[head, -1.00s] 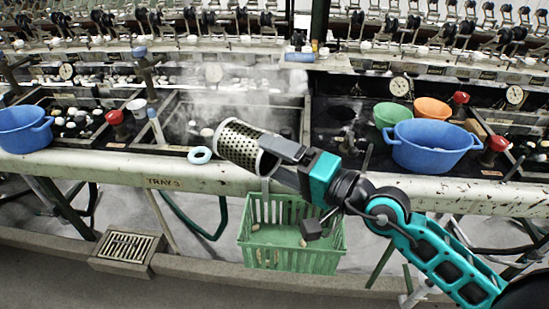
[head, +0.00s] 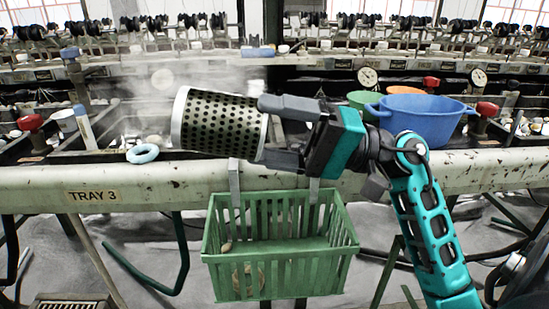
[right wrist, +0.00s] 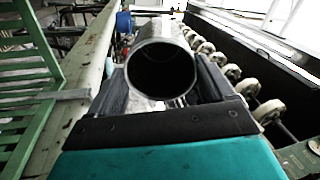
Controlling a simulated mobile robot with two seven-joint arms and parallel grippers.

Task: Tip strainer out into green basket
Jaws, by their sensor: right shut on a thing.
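The strainer (head: 220,122) is a perforated metal cylinder with a pale rim at its left end. My right gripper (head: 268,131) is shut on its right end and holds it on its side, nearly level, above the front rail. In the right wrist view the strainer (right wrist: 163,48) shows a dark round opening facing the camera, between the two fingers (right wrist: 165,85); its contents cannot be seen. The green basket (head: 300,272) hangs by hooks on the front of the rail, below and slightly right of the strainer. A few small tan pieces show in it. My left gripper is out of view.
The rail (head: 150,186) marked TRAY 3 runs across the front. A blue basin (head: 418,116), a green bowl (head: 362,100) and an orange bowl (head: 405,90) stand behind on the right. Steam blurs the middle tray.

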